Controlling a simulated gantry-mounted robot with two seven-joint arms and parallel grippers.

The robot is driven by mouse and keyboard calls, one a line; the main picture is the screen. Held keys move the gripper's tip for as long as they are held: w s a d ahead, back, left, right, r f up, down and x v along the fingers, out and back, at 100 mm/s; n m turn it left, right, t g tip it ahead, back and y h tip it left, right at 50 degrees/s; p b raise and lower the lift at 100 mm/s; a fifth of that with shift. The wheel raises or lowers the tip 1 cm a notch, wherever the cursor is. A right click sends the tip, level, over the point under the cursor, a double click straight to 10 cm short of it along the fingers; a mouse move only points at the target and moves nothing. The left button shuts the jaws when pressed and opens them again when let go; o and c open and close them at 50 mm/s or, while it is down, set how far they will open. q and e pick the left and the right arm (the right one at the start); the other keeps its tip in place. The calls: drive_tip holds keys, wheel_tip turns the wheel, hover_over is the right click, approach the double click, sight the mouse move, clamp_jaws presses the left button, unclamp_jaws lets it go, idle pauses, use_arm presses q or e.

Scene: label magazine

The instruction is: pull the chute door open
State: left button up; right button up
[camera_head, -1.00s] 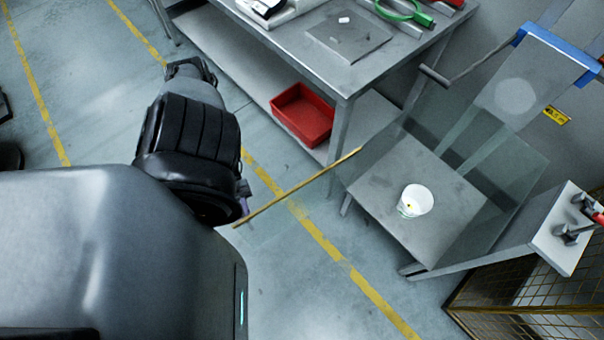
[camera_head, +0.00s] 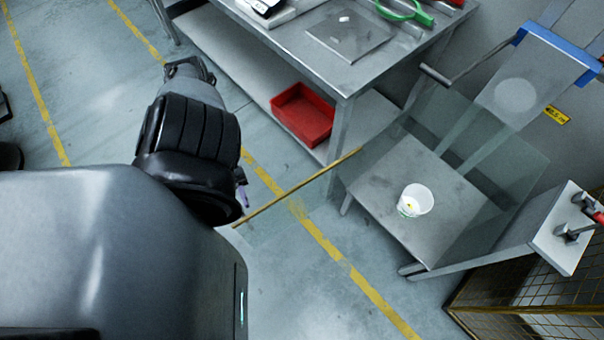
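A sloped grey panel (camera_head: 540,60) with blue edging and a pale round patch stands at the upper right; a thin bar with a grey cylindrical grip (camera_head: 435,75) reaches left from it. I cannot tell for sure which part is the chute door. A clear pane (camera_head: 505,165) lies below it, over a grey low table. My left arm, grey and black, comes in from the lower left, well apart from the panel. A dark piece shows at its far end, and a small purplish part beside its black joint; finger opening cannot be made out. My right gripper is not seen.
A white cup (camera_head: 416,200) stands on the low grey table (camera_head: 385,185). A thin yellow rod (camera_head: 300,187) runs from near my arm toward the pane. A workbench (camera_head: 350,75) with a red bin (camera_head: 303,113) on its lower shelf is behind. A mesh fence (camera_head: 520,300) is lower right.

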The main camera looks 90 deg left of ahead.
use_arm(q)
drive_tip(key=v, duration=0.6)
drive_tip(key=shift+a+b, duration=0.2)
drive_tip(key=shift+b, duration=0.2)
drive_tip(key=shift+s, duration=0.1)
